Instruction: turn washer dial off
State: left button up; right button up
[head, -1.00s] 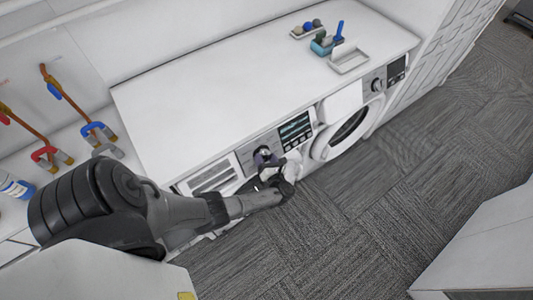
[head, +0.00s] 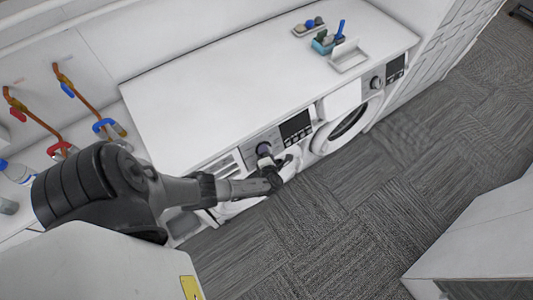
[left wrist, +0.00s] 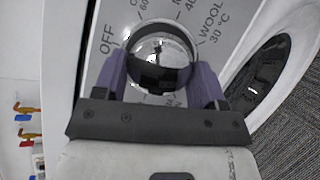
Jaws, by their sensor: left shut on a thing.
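The washer (head: 240,208) is the left machine under the white counter. Its round chrome dial shows in the left wrist view (left wrist: 160,48), with printed marks around it: OFF at the upper left, WOOL 30 °C at the right. My left gripper (head: 267,158) is at the dial, and its purple fingers (left wrist: 160,85) are shut on it from both sides. The dial's pointer cannot be made out. The washer's display (head: 296,127) looks dark. My right gripper is not in view.
A second machine with a round door (head: 348,122) stands to the right. The white counter (head: 240,75) holds a blue caddy (head: 323,42) and a white tray (head: 350,57) at its right end. Pipes with red and blue valves are at the left. The carpet (head: 350,220) in front is clear.

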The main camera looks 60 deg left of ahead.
pick_arm(q)
jog(key=shift+m, duration=0.4)
jog(key=o, duration=0.9)
jog(key=v, duration=1.3)
jog(key=shift+s+d+r+b, duration=0.1)
jog(key=shift+d+r+b, duration=0.2)
jog(key=shift+r, duration=0.05)
